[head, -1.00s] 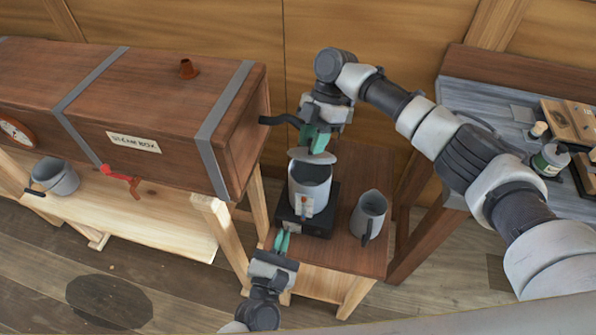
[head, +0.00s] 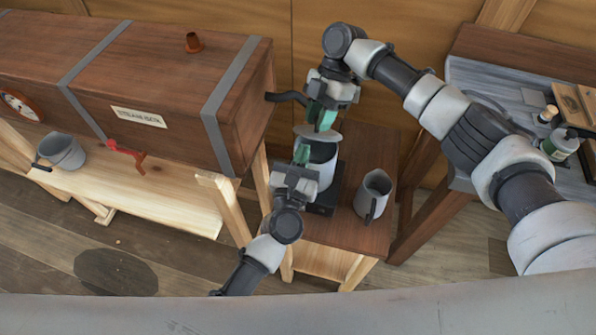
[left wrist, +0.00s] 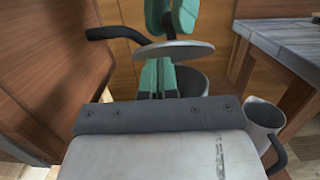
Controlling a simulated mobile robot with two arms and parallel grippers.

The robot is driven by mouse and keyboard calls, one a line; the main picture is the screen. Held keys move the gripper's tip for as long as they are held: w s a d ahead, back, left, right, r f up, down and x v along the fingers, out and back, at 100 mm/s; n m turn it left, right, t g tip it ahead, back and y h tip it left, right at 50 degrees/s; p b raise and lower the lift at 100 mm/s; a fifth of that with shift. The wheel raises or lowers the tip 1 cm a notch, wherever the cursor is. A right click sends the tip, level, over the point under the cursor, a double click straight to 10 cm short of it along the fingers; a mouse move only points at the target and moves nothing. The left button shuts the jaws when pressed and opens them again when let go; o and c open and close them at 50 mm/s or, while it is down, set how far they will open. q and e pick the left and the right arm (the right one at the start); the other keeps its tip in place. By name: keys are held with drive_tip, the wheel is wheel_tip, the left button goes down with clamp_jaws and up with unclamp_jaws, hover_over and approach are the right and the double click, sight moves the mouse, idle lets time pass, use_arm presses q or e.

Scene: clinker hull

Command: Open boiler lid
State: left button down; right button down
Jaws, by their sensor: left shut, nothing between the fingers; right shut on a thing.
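The boiler (head: 326,174) is a grey pot on a black base on the small wooden table. Its open, dark top shows. The grey boiler lid (head: 326,136) is a round disc held above and behind the opening, apart from the rim. My right gripper (head: 322,116) is shut on the lid from above. In the left wrist view the lid (left wrist: 174,49) appears side-on under the right gripper's green fingers (left wrist: 180,18). My left gripper (head: 301,154) is shut and empty, at the boiler's front left, covering part of it. Its fingers also show in the left wrist view (left wrist: 157,76).
A grey jug (head: 373,192) stands right of the boiler on the small table (head: 350,235). The wooden steam box (head: 150,85) is close on the left, with a dark pipe (head: 286,97) reaching toward the boiler. A workbench (head: 490,85) stands right.

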use_arm(q)
drive_tip(key=shift+w+r, duration=0.3)
drive_tip(key=shift+r, duration=0.1)
drive_tip(key=shift+w+d+r, duration=0.15)
drive_tip(key=shift+w+r, duration=0.2)
drive_tip(key=shift+r, duration=0.4)
drive_tip(key=shift+w+r, duration=0.1)
use_arm(e)
drive_tip(key=c, duration=1.1)
unclamp_jaws()
drive_tip(key=shift+s+f, duration=0.1)
drive_tip(key=shift+o, duration=1.2)
drive_tip(key=shift+a, duration=0.15)
